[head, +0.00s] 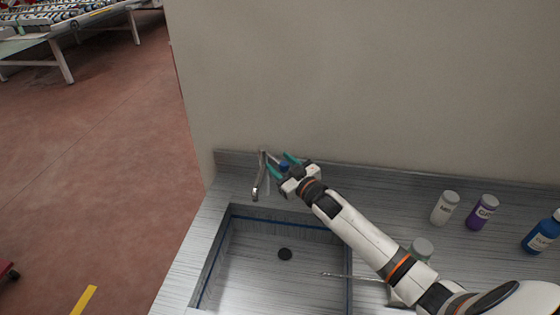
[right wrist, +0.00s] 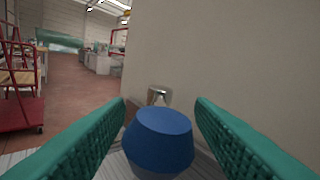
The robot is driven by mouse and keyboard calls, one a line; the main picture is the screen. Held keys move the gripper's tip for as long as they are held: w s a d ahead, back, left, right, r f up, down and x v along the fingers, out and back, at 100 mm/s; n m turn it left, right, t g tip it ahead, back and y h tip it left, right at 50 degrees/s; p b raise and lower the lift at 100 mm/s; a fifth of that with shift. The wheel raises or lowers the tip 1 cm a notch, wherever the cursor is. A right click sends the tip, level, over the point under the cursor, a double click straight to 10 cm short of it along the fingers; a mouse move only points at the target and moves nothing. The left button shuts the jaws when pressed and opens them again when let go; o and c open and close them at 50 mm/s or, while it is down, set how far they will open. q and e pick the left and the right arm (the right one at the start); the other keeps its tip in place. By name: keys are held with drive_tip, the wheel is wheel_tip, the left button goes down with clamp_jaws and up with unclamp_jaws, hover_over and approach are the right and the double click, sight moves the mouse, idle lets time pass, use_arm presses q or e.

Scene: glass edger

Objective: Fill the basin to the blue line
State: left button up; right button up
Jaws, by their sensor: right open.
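The basin (head: 240,275) is sunk in the grey counter, with a blue line (head: 280,221) around its upper inner walls. A dark round disc (head: 285,254) lies on its floor; I cannot tell whether it is an open drain or a plug. No water is visible in the basin. The metal tap (head: 262,178) stands behind it, and no stream shows under its spout. My right gripper (head: 280,168) is open, its green fingers on either side of the blue knob (right wrist: 160,140), with gaps visible in the right wrist view. My left gripper is out of view.
A white bottle (head: 444,208), a purple bottle (head: 482,212) and a blue bottle (head: 541,232) stand on the counter at right. A pale-lidded jar (head: 421,248) is partly behind my right arm. A thin rod (head: 345,276) crosses the basin's right edge. The wall rises close behind the tap.

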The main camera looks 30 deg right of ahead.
drive_tip(key=shift+w+a, duration=0.1)
drive_tip(key=shift+w, duration=0.25)
clamp_jaws()
